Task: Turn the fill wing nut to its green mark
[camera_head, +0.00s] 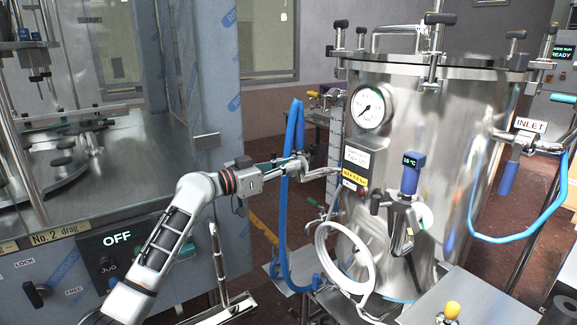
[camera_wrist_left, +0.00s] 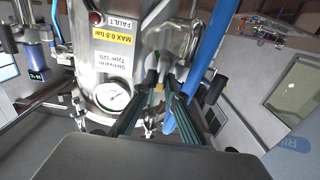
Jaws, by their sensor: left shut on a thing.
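My left gripper (camera_head: 306,168) reaches in from the left, its fingers closed on a small metal part beside the steel tank (camera_head: 455,150). In the left wrist view the fingers (camera_wrist_left: 162,84) converge on this part, which looks like the fill wing nut (camera_wrist_left: 159,87). The fingertips hide most of it, so its angle cannot be told. My right gripper is not in view.
A blue hose (camera_head: 285,200) hangs close to my left gripper. The tank carries a pressure gauge (camera_head: 368,107) and a valve with a blue display (camera_head: 411,172). A white coiled hose (camera_head: 345,258) hangs below. A steel machine cabinet (camera_head: 110,250) stands left.

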